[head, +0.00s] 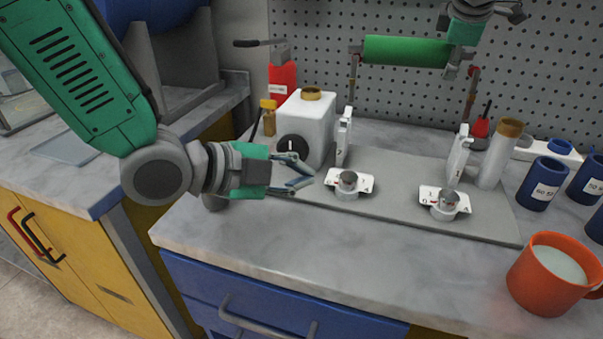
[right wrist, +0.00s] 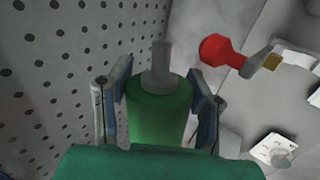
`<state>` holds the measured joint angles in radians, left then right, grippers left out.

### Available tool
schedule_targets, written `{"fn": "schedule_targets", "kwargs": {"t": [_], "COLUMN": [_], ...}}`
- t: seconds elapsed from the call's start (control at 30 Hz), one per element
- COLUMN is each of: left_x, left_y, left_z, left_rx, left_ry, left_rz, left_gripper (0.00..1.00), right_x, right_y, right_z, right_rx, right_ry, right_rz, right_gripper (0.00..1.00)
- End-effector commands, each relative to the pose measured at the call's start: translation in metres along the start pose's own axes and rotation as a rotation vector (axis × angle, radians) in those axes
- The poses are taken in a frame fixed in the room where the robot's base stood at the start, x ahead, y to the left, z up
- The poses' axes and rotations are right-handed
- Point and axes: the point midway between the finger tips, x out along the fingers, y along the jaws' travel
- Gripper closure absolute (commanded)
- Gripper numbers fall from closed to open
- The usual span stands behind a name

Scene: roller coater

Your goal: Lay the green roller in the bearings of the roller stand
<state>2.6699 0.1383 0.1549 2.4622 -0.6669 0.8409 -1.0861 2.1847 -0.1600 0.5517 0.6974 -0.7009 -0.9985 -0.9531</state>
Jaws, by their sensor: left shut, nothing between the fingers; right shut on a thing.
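The green roller (head: 405,52) is level and raised in front of the pegboard, beyond and above the stand. My right gripper (head: 461,60) is shut on its right end. In the right wrist view the roller (right wrist: 155,112) lies between the two fingers, with its grey axle end sticking out. The roller stand has a grey base plate (head: 385,211) and two white upright bearings, a left one (head: 343,137) and a right one (head: 459,155). The roller is clear of both. My left gripper (head: 308,172) is shut and empty, left of the stand's front part.
A white tank (head: 307,125) stands behind my left gripper. Two small white dial units (head: 348,184) (head: 445,203) sit in front of the bearings. The bench front (head: 300,250) is clear.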

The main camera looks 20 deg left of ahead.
Motion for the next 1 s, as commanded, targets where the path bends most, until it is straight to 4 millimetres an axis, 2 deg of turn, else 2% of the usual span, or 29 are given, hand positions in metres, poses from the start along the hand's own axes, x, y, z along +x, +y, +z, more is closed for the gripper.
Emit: {"fn": "schedule_targets", "kwargs": {"t": [1.0], "left_x": [0.007], "left_y": [0.013], "left_z": [0.007], "left_rx": [0.0], "left_ry": [0.0], "left_rz": [0.0], "left_gripper": [1.0], "right_x": [0.013], "right_y": [-0.01], "right_z": [-0.001], "right_rx": [-0.005], "right_ry": [-0.001], "right_rz": [-0.004], "right_gripper": [1.0]}}
